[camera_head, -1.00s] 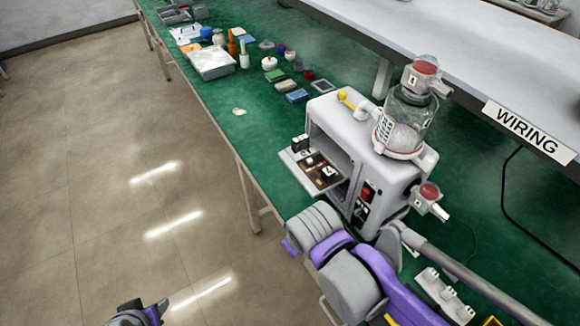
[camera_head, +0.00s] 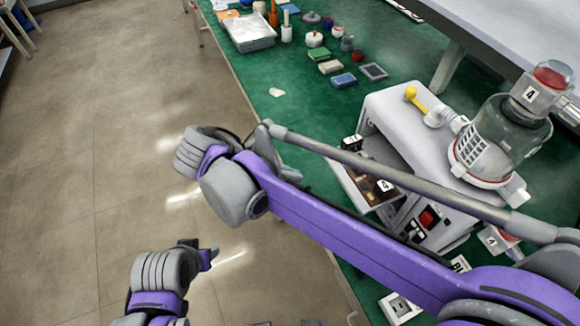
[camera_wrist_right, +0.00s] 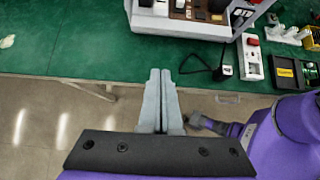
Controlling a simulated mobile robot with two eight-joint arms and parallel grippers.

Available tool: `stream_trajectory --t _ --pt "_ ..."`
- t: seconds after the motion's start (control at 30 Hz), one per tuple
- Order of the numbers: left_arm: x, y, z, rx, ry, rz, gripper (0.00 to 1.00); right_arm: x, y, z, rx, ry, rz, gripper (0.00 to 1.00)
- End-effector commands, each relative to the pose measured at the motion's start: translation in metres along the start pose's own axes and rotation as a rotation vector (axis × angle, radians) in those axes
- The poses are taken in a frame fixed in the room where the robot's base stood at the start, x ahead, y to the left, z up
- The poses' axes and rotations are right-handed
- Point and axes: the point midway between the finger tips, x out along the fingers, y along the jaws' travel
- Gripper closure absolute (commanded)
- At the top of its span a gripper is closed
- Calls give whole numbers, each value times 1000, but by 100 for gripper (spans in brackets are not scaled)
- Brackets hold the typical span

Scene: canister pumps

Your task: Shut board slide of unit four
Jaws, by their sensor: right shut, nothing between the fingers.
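Unit four is a pale canister pump (camera_head: 400,107) on the green bench, with a glass jar and labels reading 4. Its board slide (camera_head: 367,188) sticks out of the open front, carrying a brown board with dark parts; my right arm partly covers it. The wrist view shows the slide (camera_wrist_right: 165,25) at the top edge, beyond my right gripper. My right gripper (camera_wrist_right: 160,72) is shut and empty, its tips near the bench edge and apart from the slide.
The green bench (camera_head: 300,115) holds a tray (camera_head: 248,32), bottles and small blocks at the far end. A grey shelf (camera_head: 480,25) overhangs its back. In the wrist view, a white switch box (camera_wrist_right: 250,58) stands right of the unit. Floor lies open left of the bench.

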Motion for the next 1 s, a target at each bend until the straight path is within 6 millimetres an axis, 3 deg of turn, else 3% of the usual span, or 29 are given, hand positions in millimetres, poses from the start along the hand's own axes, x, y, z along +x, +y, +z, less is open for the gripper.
stream_trajectory --t 0.2,0.4,0.6,1.0 --pt "0 0 0 0 0 0 50 50 0 1 5 0 -3 100" --pt "-4 0 -4 0 3 0 50 75 -1 18 5 0 -2 100" --pt "-6 0 -6 0 4 0 50 86 0 28 3 1 -1 100" --pt "-6 0 -6 0 4 0 50 88 0 30 3 1 -1 100"
